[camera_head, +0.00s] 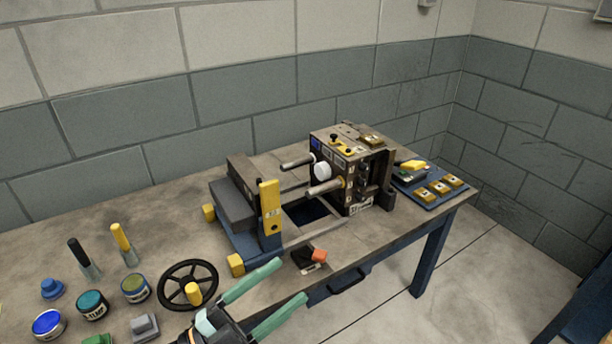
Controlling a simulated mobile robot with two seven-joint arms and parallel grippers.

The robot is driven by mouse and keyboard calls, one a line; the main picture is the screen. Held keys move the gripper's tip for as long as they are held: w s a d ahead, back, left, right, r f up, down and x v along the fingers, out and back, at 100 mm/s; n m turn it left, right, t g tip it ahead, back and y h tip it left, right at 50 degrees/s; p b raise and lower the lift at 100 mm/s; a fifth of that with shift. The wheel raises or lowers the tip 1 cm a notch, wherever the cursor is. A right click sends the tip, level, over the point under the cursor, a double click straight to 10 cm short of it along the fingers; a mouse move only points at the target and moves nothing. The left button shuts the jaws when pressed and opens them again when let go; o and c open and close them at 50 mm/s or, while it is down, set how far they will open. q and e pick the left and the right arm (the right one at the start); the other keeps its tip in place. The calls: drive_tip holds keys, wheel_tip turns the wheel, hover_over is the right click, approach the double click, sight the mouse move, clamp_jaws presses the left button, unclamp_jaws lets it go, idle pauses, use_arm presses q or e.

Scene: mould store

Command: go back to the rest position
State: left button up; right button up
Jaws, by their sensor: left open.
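My left gripper (291,280) comes in at the bottom middle of the head view. Its two green fingers are spread apart with nothing between them. It is over the front edge of the table, just in front of a small dark block with an orange part (318,255). A mould machine (350,165) with a grey block, a white knob and yellow-marked parts stands behind it on the table. Its blue and yellow end bracket (270,215) is close to the fingers. My right gripper is not in view.
A black handwheel (187,285) with a yellow grip lies left of my gripper. Several round tins (92,305) and two upright handles (122,240) stand further left. A blue tray (432,190) with yellow pieces is at the right end. A block wall stands behind the table; floor is open at right.

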use_arm(q)
drive_tip(key=a+f+n+t+y, duration=0.1)
drive_tip(key=a+f+n+y, duration=0.4)
drive_tip(key=f+n+y, duration=0.25)
drive_tip(key=a+f+n+t+y, duration=0.2)
drive_tip(key=a+f+n+y, duration=0.35)
drive_tip(key=f+n, duration=0.3)
drive_tip(key=s+a+f+n+g+y+p, duration=0.1)
drive_tip(key=s+f+n+g, duration=0.3)
drive_tip(key=s+f, duration=0.7)
wheel_tip(320, 180, down, 2)
drive_tip(key=shift+a+f+g+y, duration=0.15)
drive_tip(key=shift+a+g+y, duration=0.35)
drive_tip(key=shift+g+y, duration=0.4)
